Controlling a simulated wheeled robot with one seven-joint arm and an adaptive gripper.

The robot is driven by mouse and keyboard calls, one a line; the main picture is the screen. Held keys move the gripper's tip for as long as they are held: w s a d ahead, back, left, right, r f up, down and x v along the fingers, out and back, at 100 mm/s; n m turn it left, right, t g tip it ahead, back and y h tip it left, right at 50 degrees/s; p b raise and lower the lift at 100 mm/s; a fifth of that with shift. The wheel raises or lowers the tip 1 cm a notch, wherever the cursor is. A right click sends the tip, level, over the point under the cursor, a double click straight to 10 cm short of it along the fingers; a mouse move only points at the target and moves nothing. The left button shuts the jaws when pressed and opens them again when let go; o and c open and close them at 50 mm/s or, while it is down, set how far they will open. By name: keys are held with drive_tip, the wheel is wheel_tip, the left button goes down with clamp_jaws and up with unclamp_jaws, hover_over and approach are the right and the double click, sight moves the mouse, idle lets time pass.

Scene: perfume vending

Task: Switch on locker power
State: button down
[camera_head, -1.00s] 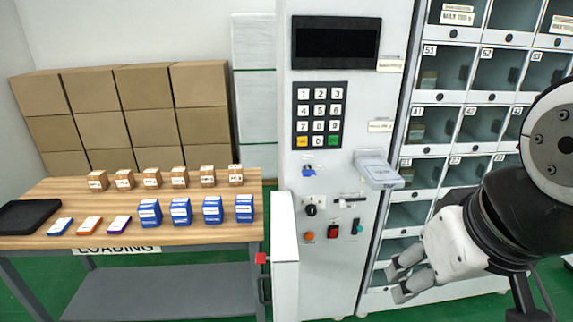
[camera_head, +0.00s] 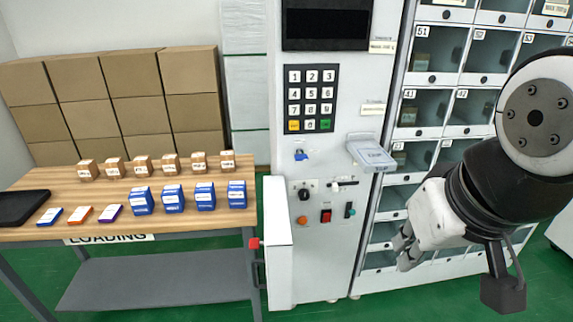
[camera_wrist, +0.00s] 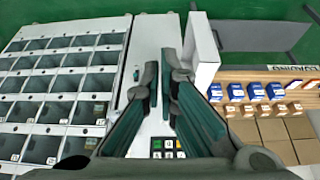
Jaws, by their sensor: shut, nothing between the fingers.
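A white control cabinet (camera_head: 345,255) stands in the middle of the head view. Its lower panel carries a black rotary knob (camera_head: 304,194), a small lever (camera_head: 343,184), an orange button (camera_head: 302,220), a red switch (camera_head: 326,215) and a small teal switch (camera_head: 349,210). Their labels are too small to read, so I cannot tell which one is the locker power. My gripper (camera_head: 403,250) is shut and empty, to the right of and below these controls, in front of the lockers. The wrist view shows its fingers (camera_wrist: 166,75) over the cabinet; the lower controls are largely hidden there.
A keypad (camera_head: 311,97) and dark screen (camera_head: 327,23) sit higher on the cabinet. A tray (camera_head: 371,152) juts out at its right. Lockers (camera_head: 430,105) stand right. A white door-like panel (camera_head: 277,240) protrudes left, beside a table (camera_head: 105,192) with small boxes.

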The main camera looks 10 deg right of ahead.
drive_tip(key=w+d+f+m+t+b, duration=0.2)
drive_tip(key=w+f+m+b, duration=0.3)
drive_tip(key=w+f+b, duration=0.3)
drive_tip(key=w+d+f+m+t+b, duration=0.1)
drive_tip(key=w+d+f+m+b, duration=0.2)
drive_tip(key=w+f, duration=1.4)
drive_tip(key=w+d+f+m+t+b, duration=0.2)
drive_tip(key=w+d+f+m+b, duration=0.1)
drive_tip(key=w+f+m+b, duration=0.6)
drive_tip(key=w+f+b, duration=0.3)
drive_tip(key=w, duration=0.2)
drive_tip(key=shift+w+d+f+t+b, duration=0.15)
drive_tip(key=shift+d+f+t+b, duration=0.15)
drive_tip(key=shift+f+b, duration=0.1)
drive_tip(key=shift+w+f, duration=0.1)
drive_tip(key=b, duration=0.5)
approach(330, 219)
drive_tip(key=f+x, duration=0.1)
drive_tip(key=x, duration=0.4)
drive_tip(key=shift+w+d+r, duration=0.1)
drive_tip(key=shift+r, duration=0.4)
